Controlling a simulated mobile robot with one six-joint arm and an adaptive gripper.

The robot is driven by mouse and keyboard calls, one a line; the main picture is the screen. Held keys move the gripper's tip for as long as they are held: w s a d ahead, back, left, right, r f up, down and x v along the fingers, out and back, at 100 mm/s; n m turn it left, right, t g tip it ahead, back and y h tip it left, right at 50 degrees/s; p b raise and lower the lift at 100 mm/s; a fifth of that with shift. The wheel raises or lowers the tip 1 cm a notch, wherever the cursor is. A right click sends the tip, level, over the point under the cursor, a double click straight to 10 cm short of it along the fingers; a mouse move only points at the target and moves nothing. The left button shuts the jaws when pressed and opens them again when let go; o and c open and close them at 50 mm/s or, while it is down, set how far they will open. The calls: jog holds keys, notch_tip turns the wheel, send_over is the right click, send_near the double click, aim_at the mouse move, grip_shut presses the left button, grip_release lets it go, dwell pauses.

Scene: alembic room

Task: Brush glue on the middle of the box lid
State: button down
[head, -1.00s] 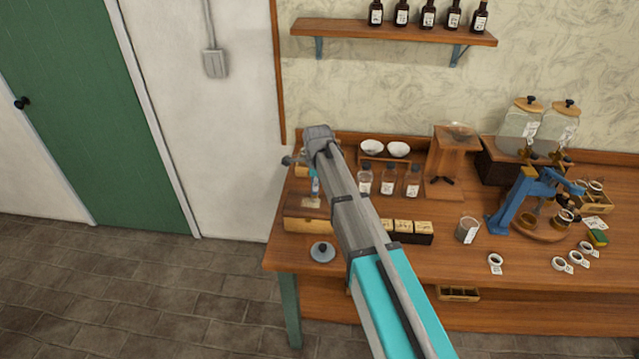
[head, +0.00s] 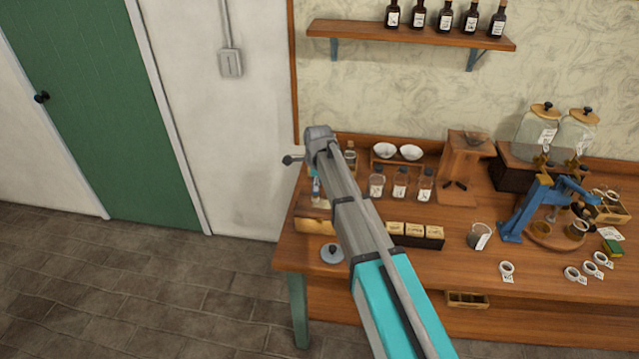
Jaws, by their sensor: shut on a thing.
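The wooden box (head: 311,226) stands at the table's left front corner, its lid (head: 309,212) partly covered by my arm. My gripper (head: 315,180) is over the left end of the table, beneath my wrist and largely hidden by my forearm. A narrow blue and pale thing, seemingly the brush (head: 315,189), shows upright there, just above the lid. I cannot tell whether its tip touches the lid. Any glue on the lid is too small or hidden to make out.
A round knobbed lid (head: 332,254) lies in front of the box. Labelled bottles (head: 400,184) and a row of small boxes (head: 420,234) stand to the right. White bowls (head: 398,151) are behind; a blue press (head: 535,205) is further right.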

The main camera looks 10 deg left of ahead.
jog(key=shift+d, duration=0.2)
jog(key=shift+s+d, duration=0.1)
jog(key=shift+d, duration=2.15)
jog(key=shift+s, duration=0.2)
jog(key=shift+s, duration=0.5)
jog(key=c, duration=1.4)
grip_release()
jog(key=shift+s+f, duration=0.1)
jog(key=shift+s, duration=0.05)
jog(key=shift+a, duration=0.2)
jog(key=shift+a, duration=2.25)
